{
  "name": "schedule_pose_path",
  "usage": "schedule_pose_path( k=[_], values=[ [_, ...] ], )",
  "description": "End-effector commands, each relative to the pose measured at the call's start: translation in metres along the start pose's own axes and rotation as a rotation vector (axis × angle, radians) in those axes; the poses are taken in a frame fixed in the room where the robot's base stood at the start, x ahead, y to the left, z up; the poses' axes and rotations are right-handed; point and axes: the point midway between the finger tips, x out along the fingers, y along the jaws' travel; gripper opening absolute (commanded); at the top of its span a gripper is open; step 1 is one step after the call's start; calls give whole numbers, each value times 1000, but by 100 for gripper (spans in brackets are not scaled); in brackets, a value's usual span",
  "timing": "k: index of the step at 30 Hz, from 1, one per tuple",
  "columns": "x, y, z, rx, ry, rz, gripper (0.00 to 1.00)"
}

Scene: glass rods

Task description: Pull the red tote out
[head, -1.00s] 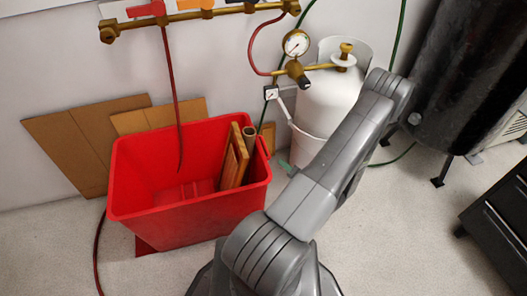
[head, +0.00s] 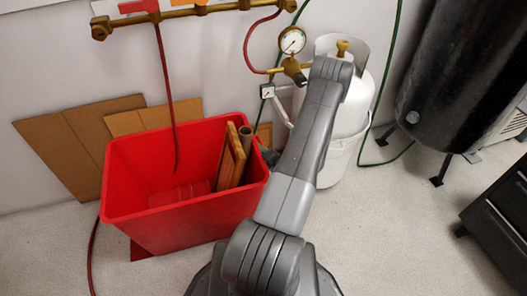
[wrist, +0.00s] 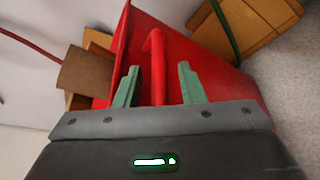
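The red tote (head: 185,230) stands on the floor against the wall in the head view, holding wooden boards (head: 232,160) and a tube (head: 246,138) at its right end. My gripper is at the tote's right side in the head view, mostly hidden by my arm and the tote. In the wrist view my gripper (wrist: 159,70) is open. A narrow red upright part of the tote (wrist: 158,60), likely its rim or handle, shows between the two green fingers, with a gap on each side. I cannot tell how deep it sits between them.
A white gas cylinder (head: 354,100) stands right of the tote, behind my arm. Brown panels (head: 75,150) lean on the wall. A red hose (head: 166,90) hangs into the tote from a brass manifold (head: 190,12). Floor (head: 400,230) is clear at right, before a black cabinet (head: 500,220).

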Motion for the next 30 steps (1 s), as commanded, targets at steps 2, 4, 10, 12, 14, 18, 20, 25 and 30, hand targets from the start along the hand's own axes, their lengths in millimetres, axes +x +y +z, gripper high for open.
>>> schedule_pose_path(
  k=[2,4,10,12,14,18,20,25,30],
  values=[
    [0,0,0,0,0,0,36],
    [0,0,0,0,0,0,36],
    [0,0,0,0,0,0,7],
    [0,0,0,0,0,0,0],
    [0,0,0,0,0,0,0],
    [-1,-1,1,0,0,0,0],
    [-2,-4,5,-1,-1,0,0],
    [-10,-20,25,-4,-4,0,0],
    [-18,-34,45,-4,-4,0,0]
  ],
)
